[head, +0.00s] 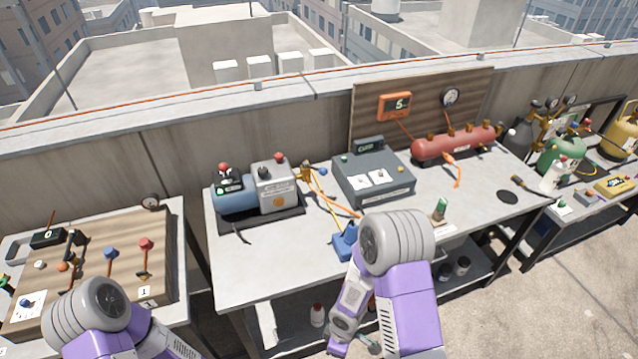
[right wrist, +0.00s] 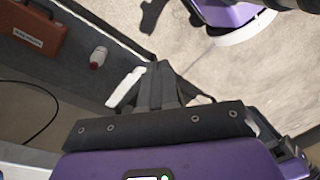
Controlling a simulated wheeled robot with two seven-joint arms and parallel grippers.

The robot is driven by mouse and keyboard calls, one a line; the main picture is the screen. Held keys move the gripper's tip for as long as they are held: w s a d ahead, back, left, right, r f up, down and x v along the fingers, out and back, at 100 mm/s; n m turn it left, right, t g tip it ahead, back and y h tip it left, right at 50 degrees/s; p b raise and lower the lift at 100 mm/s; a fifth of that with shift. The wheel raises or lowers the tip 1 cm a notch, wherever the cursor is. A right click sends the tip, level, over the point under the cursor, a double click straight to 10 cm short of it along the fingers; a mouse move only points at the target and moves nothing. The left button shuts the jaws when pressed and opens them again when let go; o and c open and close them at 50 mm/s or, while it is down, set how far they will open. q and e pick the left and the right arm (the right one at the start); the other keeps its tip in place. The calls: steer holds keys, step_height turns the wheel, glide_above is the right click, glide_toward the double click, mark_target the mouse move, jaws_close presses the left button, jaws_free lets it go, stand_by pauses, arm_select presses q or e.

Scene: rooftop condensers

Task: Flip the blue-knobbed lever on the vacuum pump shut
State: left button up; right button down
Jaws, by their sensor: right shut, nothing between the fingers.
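The vacuum pump (head: 238,200), with a blue cylinder and a grey box body, stands on a dark base at the left of the middle bench. A brass valve (head: 305,171) sits just right of it, with a blue knob (head: 322,171) sticking out to the right. Yellow and orange hoses run from this valve. My right gripper (right wrist: 158,72) is shut and empty, low beside the bench's front edge, well away from the pump. In the head view my right arm bends down in front of the bench. My left gripper is out of view; only its arm shows at lower left.
The middle bench (head: 265,262) also holds a grey console (head: 372,180), a blue device (head: 345,241) and a red tank (head: 455,143). A left board (head: 105,250) carries blue- and red-knobbed levers.

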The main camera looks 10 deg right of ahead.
steer(key=s+a+f+m+t+y, duration=0.1)
steer(key=s+m, duration=0.4)
steer(key=m, duration=0.9)
steer(key=a+f+y, duration=0.1)
steer(key=a+y, duration=0.1)
steer(key=shift+a+f, duration=0.35)
steer(key=shift+a, duration=0.05)
steer(key=shift+a, duration=0.15)
